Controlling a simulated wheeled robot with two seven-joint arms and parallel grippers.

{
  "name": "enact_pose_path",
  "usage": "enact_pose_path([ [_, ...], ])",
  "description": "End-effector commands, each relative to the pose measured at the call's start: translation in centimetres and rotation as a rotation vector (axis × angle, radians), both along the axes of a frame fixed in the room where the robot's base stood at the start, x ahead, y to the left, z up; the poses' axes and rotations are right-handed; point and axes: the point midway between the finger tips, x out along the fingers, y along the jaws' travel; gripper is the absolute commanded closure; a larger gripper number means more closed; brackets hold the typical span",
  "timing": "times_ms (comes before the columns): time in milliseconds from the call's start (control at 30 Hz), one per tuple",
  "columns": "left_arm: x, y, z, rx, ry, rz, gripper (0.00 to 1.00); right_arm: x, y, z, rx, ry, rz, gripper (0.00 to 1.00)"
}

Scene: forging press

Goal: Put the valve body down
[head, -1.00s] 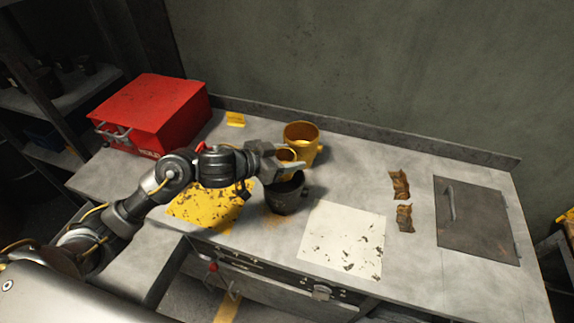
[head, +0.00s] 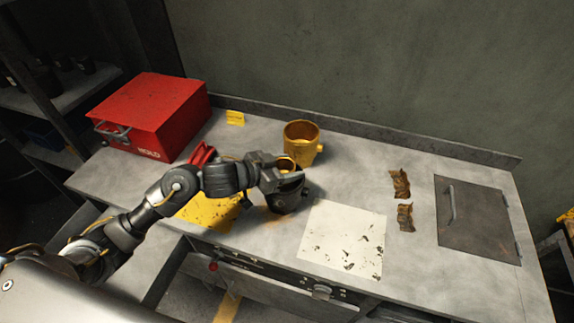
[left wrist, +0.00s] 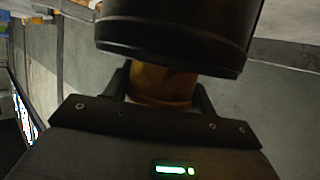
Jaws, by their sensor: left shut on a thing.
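The valve body, which I take to be the small yellow piece (head: 287,164), is between the fingers of my left gripper (head: 283,177). The gripper is shut on it, low above the bench. My right gripper is not in view.
A larger yellow vessel (head: 302,143) stands close behind. A red box (head: 150,115) is at the left. A yellow plate (head: 208,212) and a white, spotted plate (head: 342,240) lie in front. Two brown scraps (head: 404,217) and a dark hatch (head: 478,222) are to the right.

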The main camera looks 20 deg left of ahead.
Motion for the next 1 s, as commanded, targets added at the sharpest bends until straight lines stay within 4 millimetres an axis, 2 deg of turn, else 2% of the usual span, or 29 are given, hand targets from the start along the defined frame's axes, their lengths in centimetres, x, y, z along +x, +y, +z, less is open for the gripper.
enact_pose_path([
  [33,0.0,0.0,0.1,-0.001,-0.001,0.0,0.4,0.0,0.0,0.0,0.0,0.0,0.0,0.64],
  [167,0.0,0.0,0.1,0.0,0.0,0.0,0.23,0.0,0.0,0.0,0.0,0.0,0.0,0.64],
  [467,0.0,0.0,0.2,0.001,-0.001,0.0,0.22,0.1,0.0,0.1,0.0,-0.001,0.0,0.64],
  [600,0.1,0.0,1.6,0.001,-0.004,0.0,0.22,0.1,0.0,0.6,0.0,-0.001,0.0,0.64],
  [667,-0.7,0.7,1.6,0.003,-0.002,0.001,0.22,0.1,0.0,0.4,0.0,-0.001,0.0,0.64],
  [1000,-5.8,5.2,4.4,0.006,-0.001,-0.001,0.22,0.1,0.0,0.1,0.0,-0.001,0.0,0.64],
])
